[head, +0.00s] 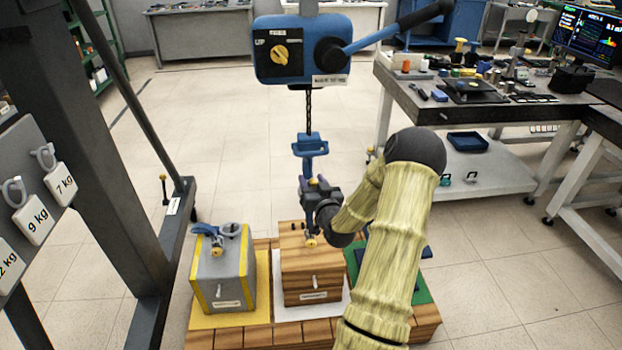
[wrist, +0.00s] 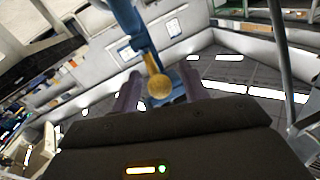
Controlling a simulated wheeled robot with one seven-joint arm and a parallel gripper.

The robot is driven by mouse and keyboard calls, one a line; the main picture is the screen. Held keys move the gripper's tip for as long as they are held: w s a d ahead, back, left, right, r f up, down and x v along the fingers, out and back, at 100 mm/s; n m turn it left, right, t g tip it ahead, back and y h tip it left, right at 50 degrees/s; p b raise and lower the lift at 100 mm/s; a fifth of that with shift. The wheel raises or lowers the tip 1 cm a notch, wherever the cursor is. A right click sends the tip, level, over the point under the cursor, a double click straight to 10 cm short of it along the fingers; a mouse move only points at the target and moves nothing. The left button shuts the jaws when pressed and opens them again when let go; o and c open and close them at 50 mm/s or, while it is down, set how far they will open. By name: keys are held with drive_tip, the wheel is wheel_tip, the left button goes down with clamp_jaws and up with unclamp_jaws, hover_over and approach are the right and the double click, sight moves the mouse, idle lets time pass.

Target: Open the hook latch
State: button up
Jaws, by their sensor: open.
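A blue hook block (head: 310,146) hangs on a chain from the blue hoist (head: 300,50); its lower part is mostly hidden by my gripper. My gripper (head: 318,183) is beside that lower part, above the wooden crate (head: 311,275). In the wrist view, my purple fingertips (wrist: 160,92) stand apart on either side of a round gold knob (wrist: 160,87) on a blue part (wrist: 131,28). The knob sits between the fingers; I cannot tell whether either finger touches it. A gold knob (head: 311,242) also shows low on the wooden crate's top, below my gripper.
A grey box with yellow edges (head: 222,272), topped by a blue fitting, stands left of the crate on the pallet (head: 428,322). A dark post (head: 95,130) is at left. A cluttered workbench (head: 470,112) is at right. Floor behind the pallet is clear.

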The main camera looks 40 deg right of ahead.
drive_tip(key=shift+w+d, duration=0.25)
drive_tip(key=shift+w, duration=0.4)
clamp_jaws()
